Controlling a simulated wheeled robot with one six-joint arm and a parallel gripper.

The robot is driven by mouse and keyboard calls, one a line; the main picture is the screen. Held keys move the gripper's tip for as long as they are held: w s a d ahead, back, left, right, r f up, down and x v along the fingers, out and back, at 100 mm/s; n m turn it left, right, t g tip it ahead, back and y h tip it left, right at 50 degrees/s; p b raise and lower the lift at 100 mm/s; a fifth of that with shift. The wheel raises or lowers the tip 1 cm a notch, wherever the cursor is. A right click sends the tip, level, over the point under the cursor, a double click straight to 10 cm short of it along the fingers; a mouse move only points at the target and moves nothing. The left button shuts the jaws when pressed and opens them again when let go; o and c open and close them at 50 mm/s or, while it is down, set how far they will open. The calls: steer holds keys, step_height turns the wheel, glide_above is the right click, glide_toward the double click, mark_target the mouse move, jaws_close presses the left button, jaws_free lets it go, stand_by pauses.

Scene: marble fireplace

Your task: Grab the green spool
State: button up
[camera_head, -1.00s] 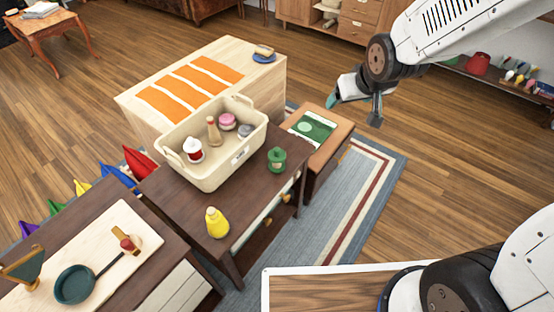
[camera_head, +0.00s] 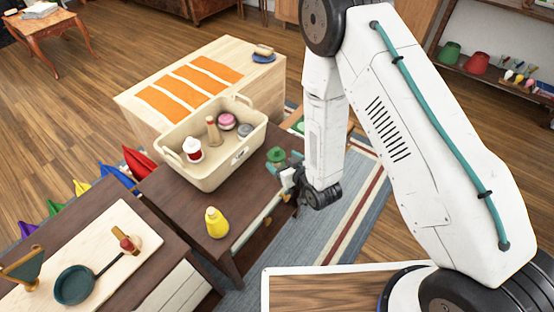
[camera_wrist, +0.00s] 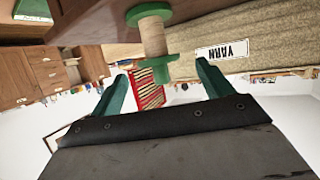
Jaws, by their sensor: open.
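The green spool (camera_head: 276,154) stands on the dark brown table, just right of the cream basket. In the wrist view the spool (camera_wrist: 152,34) shows upside down, with green end discs and a pale wooden core. My gripper (camera_head: 284,170) is beside it, on its right and near side, with its wrist low over the table edge. In the wrist view my gripper's (camera_wrist: 161,70) teal fingers are spread apart and empty. The spool lies ahead of the fingertips, roughly centred between them. Part of the spool's lower half is hidden by my gripper in the head view.
The cream basket (camera_head: 209,178) with several items stands close left of the spool; its YARN label (camera_wrist: 222,50) shows in the wrist view. A yellow bottle (camera_head: 215,222) stands nearer on the same dark table (camera_head: 185,213). A board with a green pan (camera_head: 75,285) is at lower left.

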mark_target(278, 156)
steer(key=x, duration=0.7)
steer(key=shift+w+a, duration=0.15)
steer(key=shift+w, duration=0.15)
steer(key=c, duration=1.1)
